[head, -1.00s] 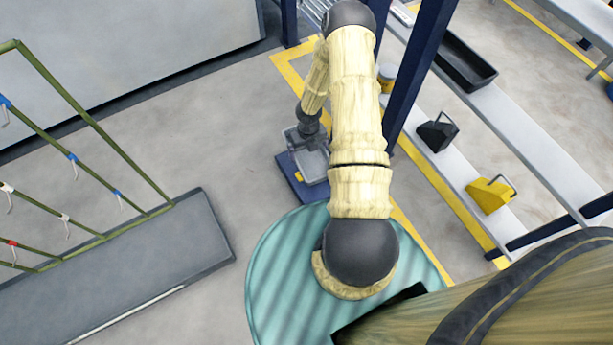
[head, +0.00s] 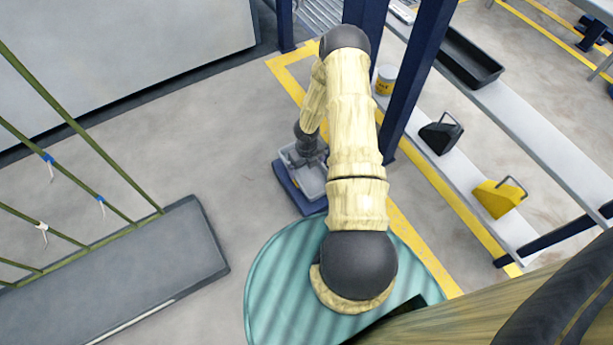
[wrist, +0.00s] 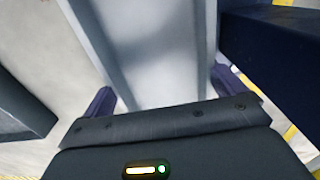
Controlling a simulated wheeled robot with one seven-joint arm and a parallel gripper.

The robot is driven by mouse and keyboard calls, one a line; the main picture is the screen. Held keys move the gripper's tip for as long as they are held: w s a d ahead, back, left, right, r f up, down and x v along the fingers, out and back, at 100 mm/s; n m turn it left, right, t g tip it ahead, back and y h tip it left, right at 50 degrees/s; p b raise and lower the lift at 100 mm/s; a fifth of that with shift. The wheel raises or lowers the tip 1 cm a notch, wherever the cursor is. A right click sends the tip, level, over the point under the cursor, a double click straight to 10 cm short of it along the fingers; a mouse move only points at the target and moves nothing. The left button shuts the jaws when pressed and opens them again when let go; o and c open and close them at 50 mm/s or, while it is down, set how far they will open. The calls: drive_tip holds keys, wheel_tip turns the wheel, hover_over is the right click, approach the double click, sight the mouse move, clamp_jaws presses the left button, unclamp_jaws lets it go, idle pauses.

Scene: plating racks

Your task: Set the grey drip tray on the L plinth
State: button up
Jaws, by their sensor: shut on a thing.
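The grey drip tray (head: 311,182) is a shallow light grey tray with a raised rim. My gripper (wrist: 166,92) is shut on it; in the wrist view the tray (wrist: 145,50) runs away between the two dark blue fingers. In the head view the tray is under my wrist, over a low dark blue plinth (head: 285,185) that shows along its left and lower edges. I cannot tell whether the tray touches the plinth. No letter is readable on it. My fingertips are hidden in the head view.
A green rack with hooks (head: 120,178) stands on a grey base (head: 150,250) at left. At right, dark blue posts (head: 420,75) and a shelf hold a black tray (head: 468,60), a black scoop (head: 441,134), a yellow scoop (head: 498,197) and a yellow-labelled pot (head: 385,80).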

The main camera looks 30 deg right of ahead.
sight(307, 171)
drive_tip(key=shift+f, duration=0.15)
drive_tip(key=shift+f+b, duration=1.25)
drive_tip(key=shift+f, duration=0.6)
drive_tip(key=shift+f, duration=0.15)
drive_tip(key=o, duration=0.8)
wheel_tip(307, 171, up, 12)
drive_tip(key=p, duration=0.7)
drive_tip(key=shift+p, duration=0.3)
drive_tip(key=shift+r, duration=0.2)
